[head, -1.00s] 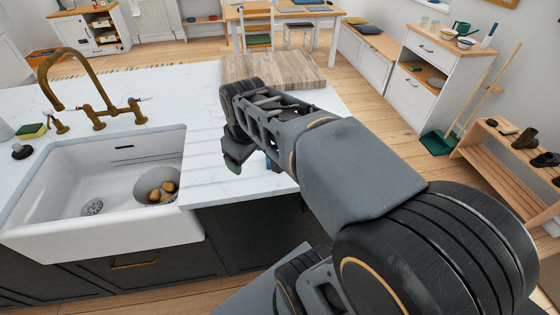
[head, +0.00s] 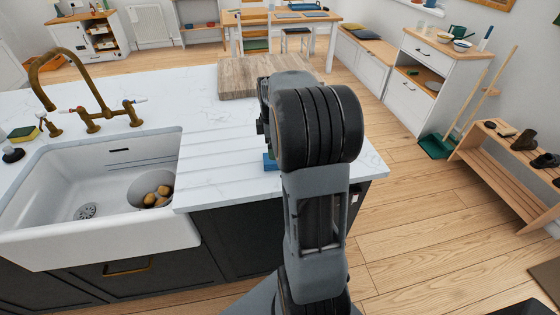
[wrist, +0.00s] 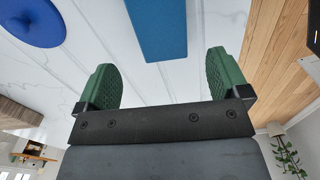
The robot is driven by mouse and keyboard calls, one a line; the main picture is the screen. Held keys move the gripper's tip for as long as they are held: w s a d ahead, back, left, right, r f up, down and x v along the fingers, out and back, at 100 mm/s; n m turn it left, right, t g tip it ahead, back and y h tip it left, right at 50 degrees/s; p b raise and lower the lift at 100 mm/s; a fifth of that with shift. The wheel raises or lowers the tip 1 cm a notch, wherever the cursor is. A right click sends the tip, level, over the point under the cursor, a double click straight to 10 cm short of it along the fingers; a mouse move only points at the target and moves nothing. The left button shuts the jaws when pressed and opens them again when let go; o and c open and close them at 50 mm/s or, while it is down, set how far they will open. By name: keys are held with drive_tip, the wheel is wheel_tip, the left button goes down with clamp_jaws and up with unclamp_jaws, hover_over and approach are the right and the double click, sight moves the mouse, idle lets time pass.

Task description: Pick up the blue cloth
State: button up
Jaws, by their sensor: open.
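The blue cloth (wrist: 157,28) is a flat, straight-edged blue piece on the white counter at the top middle of the wrist view. A small blue part of it (head: 270,161) seems to show beside my arm near the counter's front edge in the head view; the rest is hidden. My gripper (wrist: 160,62) has two green-padded fingers spread wide and is empty. In the wrist view the cloth's near end lies between the fingertip directions, with white counter visible on both sides. In the head view my arm hides the gripper.
A round dark blue object (wrist: 30,22) lies on the counter, left of the cloth in the wrist view. A wooden board (head: 237,78) lies behind my arm. The white sink (head: 110,205) with a brass tap (head: 88,100) is left. Wooden floor (head: 420,220) is open at right.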

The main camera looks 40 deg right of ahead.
drive_tip(key=shift+s+f+p, duration=0.15)
drive_tip(key=shift+f+p, duration=0.15)
drive_tip(key=shift+f, duration=2.95)
drive_tip(key=shift+c, duration=0.4)
drive_tip(key=c, duration=0.9)
